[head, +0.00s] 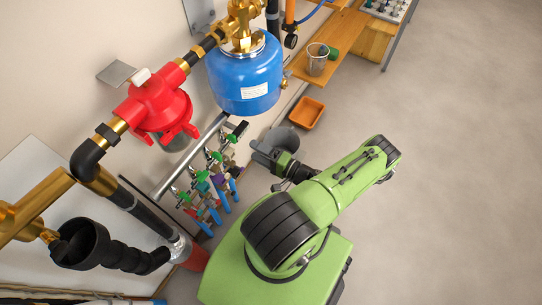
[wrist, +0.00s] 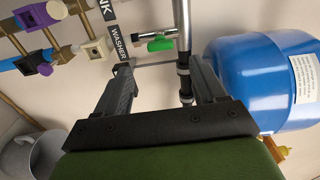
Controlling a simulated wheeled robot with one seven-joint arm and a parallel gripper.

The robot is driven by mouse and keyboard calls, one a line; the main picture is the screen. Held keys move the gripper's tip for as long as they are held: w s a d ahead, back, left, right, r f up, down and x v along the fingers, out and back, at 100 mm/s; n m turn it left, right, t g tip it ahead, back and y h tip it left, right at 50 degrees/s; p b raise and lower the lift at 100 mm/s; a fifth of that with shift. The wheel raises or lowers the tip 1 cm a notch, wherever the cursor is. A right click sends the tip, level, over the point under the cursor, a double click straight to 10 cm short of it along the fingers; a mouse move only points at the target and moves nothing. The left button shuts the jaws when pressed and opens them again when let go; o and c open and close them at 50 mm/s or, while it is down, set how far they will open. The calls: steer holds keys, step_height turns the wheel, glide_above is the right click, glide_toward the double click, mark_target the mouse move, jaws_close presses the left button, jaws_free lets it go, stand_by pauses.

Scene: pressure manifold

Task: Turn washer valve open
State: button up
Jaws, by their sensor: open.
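A valve with a green lever (wrist: 160,43) sits on a branch of the vertical metal pipe in the wrist view. A black label reading WASHER (wrist: 118,43) is on the wall just to its left. My gripper (wrist: 160,64) is open, with one finger on each side of the picture and nothing between them. The green lever shows beyond the fingertips, between them, apparently not touched. In the head view my gripper (head: 266,156) is to the right of the manifold pipe (head: 190,157), which has several small coloured valves. I cannot tell which of these is the washer valve there.
A blue tank (wrist: 245,75) stands close to the right finger; it also shows in the head view (head: 245,78). A grey bucket (head: 283,138) is behind my gripper. An orange tray (head: 308,112) lies on the floor. The floor to the right is clear.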

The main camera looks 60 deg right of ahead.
steer(key=s, duration=0.6)
steer(key=shift+d, duration=0.1)
stand_by(0.3)
